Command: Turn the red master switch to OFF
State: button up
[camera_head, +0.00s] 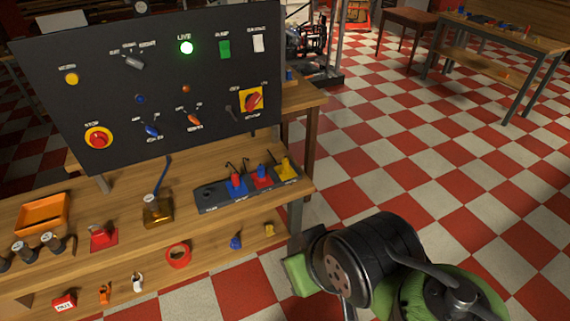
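The red master switch (252,101) is a red rotary knob on a yellow square plate at the right end of the black upright panel (210,75). Its handle is tilted, and the lettering around it is too small to read surely. A green lamp (186,47) marked LIVE is lit on the panel. My arm is at the lower right, over the floor and to the right of the bench, well away from the switch. What seems to be my gripper (305,270), dark with a green block, is at the arm's left end. Its fingers cannot be made out.
The wooden bench (125,235) in front of the panel carries a dark tray (212,197) with blue, red and yellow pieces. A red mushroom button (98,140) and other switches share the panel. Checkered floor (400,150) is open to the right.

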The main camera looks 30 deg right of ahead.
aim_at(251, 101)
jog(key=i+l+u, duration=0.2)
jog(key=u, duration=0.2)
jog(key=i+l+u, duration=0.15)
jog(key=l+u, duration=0.2)
jog(key=i+l+u, duration=0.1)
jog(key=l+u, duration=0.3)
